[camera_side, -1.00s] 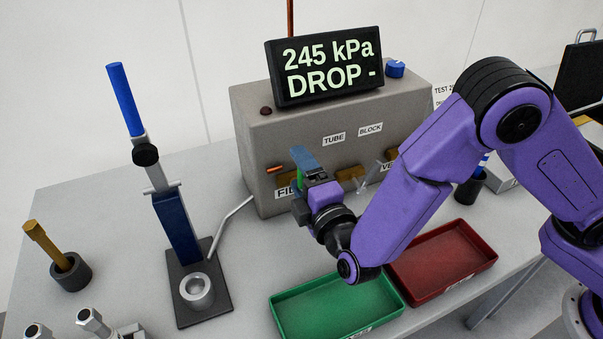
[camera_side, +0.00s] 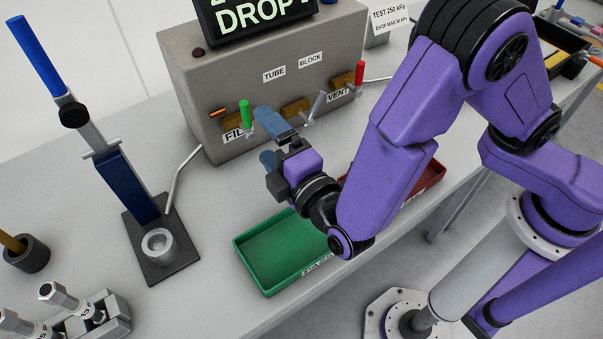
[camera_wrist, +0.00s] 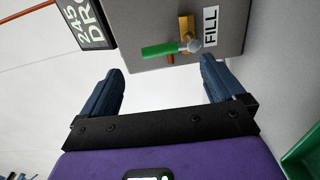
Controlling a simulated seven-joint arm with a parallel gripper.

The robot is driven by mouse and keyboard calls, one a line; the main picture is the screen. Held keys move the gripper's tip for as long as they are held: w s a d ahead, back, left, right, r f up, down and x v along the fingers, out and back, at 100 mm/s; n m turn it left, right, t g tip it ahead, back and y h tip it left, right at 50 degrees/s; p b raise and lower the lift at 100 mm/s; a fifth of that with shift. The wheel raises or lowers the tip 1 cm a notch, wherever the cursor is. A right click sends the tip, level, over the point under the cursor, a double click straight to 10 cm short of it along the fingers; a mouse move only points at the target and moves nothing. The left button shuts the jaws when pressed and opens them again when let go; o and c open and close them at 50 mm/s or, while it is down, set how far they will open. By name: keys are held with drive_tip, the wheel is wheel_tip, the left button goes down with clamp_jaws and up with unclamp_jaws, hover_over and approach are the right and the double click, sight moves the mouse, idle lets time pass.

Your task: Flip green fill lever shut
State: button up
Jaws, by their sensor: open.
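The green fill lever (camera_side: 245,113) stands upright on its brass valve at the left of the grey test box's front, by the FILL label (camera_side: 233,136). My gripper (camera_side: 268,142) is open and empty, with its blue fingers in front of the box and to the right of the lever. In the wrist view the green lever (camera_wrist: 160,50) lies sideways in the picture, beyond the gap between the open fingers (camera_wrist: 162,70). The fingers look apart from the lever, though the exact distance is hard to tell.
The grey test box (camera_side: 205,95) carries a silver middle lever (camera_side: 317,105) and an upright red vent lever (camera_side: 359,73). A green tray (camera_side: 240,250) and a red tray (camera_side: 425,180) lie in front. A blue-handled press stand (camera_side: 130,180) stands left.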

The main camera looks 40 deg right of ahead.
drive_tip(key=s, duration=0.9)
drive_tip(key=shift+d, duration=0.1)
drive_tip(key=w+d+r+m+g+h, duration=0.1)
drive_tip(key=d+m+g+h, duration=0.55)
drive_tip(key=d, duration=1.45)
drive_tip(key=s+d+r+n+g+y, duration=0.1)
drive_tip(key=s+d+r+g+y, duration=0.1)
drive_tip(key=s+d+g+y, duration=0.5)
drive_tip(key=s+g, duration=0.4)
drive_tip(key=shift+s+d, duration=0.2)
drive_tip(key=shift+d, duration=0.05)
